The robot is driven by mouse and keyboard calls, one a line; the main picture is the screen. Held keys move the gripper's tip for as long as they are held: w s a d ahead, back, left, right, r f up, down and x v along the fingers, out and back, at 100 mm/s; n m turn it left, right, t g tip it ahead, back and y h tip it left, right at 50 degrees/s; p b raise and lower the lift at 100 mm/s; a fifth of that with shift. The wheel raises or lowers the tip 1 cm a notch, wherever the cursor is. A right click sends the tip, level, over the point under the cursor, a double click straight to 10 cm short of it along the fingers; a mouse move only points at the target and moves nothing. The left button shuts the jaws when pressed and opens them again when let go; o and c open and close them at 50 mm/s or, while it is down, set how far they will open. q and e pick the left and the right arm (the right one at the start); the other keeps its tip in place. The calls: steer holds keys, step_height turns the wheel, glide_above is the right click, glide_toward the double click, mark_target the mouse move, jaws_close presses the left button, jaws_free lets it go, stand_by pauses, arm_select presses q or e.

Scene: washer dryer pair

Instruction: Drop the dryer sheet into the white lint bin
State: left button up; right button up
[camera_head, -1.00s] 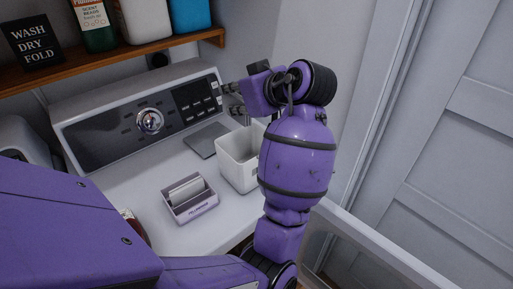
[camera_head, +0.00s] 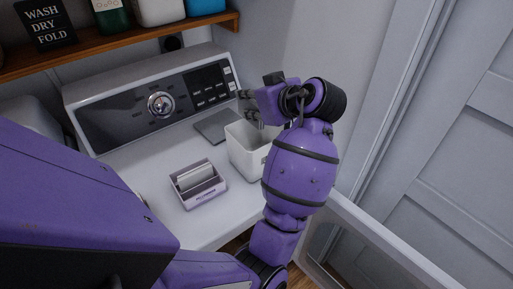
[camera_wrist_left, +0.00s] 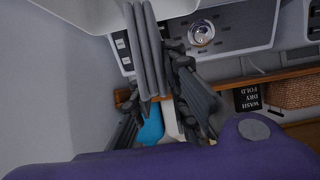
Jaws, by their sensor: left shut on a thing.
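The white lint bin (camera_head: 246,158) stands on the white machine top, its open mouth upward, partly hidden by my left forearm. My left gripper (camera_head: 249,107) is over the bin's far side, close above its rim. In the left wrist view, my left gripper (camera_wrist_left: 155,88) is shut on a grey, ribbed, folded piece, which I take for the dryer sheet (camera_wrist_left: 148,45). The head view does not show the sheet clearly. A small dryer sheet box (camera_head: 199,188) with pale sheets sits in front of the bin, to its left. My right gripper is not in view.
The control panel (camera_head: 160,103) with its dial rises behind the machine top. A flat grey square (camera_head: 216,127) lies behind the bin. A wooden shelf (camera_head: 110,51) with bottles and a sign hangs above.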

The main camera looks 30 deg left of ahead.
arm_select(q)
steer(key=o, duration=0.7)
steer(key=shift+c, duration=0.2)
steer(key=shift+o, duration=0.8)
steer(key=v, duration=1.2)
steer(key=shift+d, duration=0.1)
